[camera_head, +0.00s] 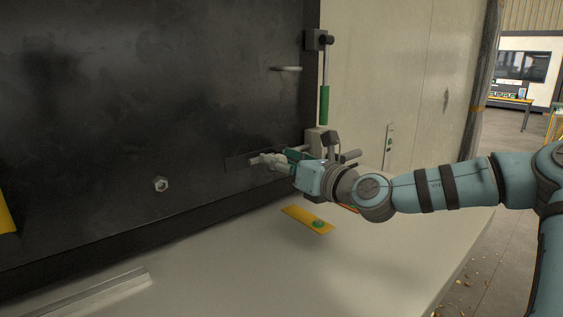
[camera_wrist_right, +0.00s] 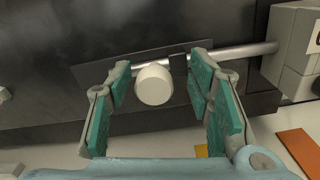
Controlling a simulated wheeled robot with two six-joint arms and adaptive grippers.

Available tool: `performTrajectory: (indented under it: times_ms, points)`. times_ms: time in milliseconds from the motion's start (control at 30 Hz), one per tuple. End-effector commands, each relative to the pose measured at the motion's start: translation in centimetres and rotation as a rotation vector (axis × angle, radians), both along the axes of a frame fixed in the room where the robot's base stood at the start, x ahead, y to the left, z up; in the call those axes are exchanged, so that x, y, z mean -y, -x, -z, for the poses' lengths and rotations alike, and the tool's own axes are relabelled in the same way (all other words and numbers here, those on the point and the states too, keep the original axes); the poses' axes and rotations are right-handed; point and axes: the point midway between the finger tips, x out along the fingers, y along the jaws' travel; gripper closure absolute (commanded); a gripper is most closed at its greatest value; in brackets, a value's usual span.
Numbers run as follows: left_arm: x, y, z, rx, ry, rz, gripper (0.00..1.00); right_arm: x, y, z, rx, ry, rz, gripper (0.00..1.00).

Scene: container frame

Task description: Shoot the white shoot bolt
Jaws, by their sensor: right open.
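The white shoot bolt shows in the right wrist view as a round white knob (camera_wrist_right: 154,86) on a pale horizontal rod (camera_wrist_right: 230,54). The rod lies along a dark plate and runs right to a grey block (camera_wrist_right: 296,45). My right gripper (camera_wrist_right: 162,70) is open, with its teal-padded fingers on either side of the knob and gaps on both sides. In the head view my right gripper (camera_head: 279,160) is at the dark panel's lower right, and the bolt is largely hidden by it. My left gripper is out of view.
The dark panel (camera_head: 150,90) carries a pale handle (camera_head: 286,69) and a hex nut (camera_head: 161,184). A vertical rod with a green grip (camera_head: 324,105) stands above the gripper. A yellow plate with a green knob (camera_head: 296,213) lies on the pale surface below, which is mostly clear.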

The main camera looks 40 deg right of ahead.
Motion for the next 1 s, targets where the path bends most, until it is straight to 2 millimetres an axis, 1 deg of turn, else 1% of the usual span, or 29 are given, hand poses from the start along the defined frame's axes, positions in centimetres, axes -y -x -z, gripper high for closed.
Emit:
performTrajectory:
  times_ms: [67, 133, 300, 400, 500, 600, 1000]
  points:
    - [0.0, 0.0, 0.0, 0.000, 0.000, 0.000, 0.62, 0.0, 0.0, -0.7, 0.002, 0.001, 0.000, 0.53]
    - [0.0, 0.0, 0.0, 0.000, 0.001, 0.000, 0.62, 0.1, 0.0, -2.0, 0.004, 0.004, 0.002, 0.53]
    - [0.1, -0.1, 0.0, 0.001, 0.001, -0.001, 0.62, 0.2, 0.0, -6.5, 0.005, 0.006, 0.003, 0.53]
    - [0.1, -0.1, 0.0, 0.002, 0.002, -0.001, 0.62, 0.2, 0.0, -8.5, 0.003, 0.004, 0.003, 0.53]
    - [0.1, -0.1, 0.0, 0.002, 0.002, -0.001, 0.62, 0.2, 0.0, -9.7, 0.002, 0.001, 0.001, 0.53]
    - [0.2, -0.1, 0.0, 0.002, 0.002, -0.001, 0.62, 0.2, 0.0, -9.9, 0.001, -0.001, 0.001, 0.53]
    - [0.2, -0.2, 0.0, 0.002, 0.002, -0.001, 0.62, 0.2, 0.0, -9.9, 0.001, -0.001, 0.001, 0.53]
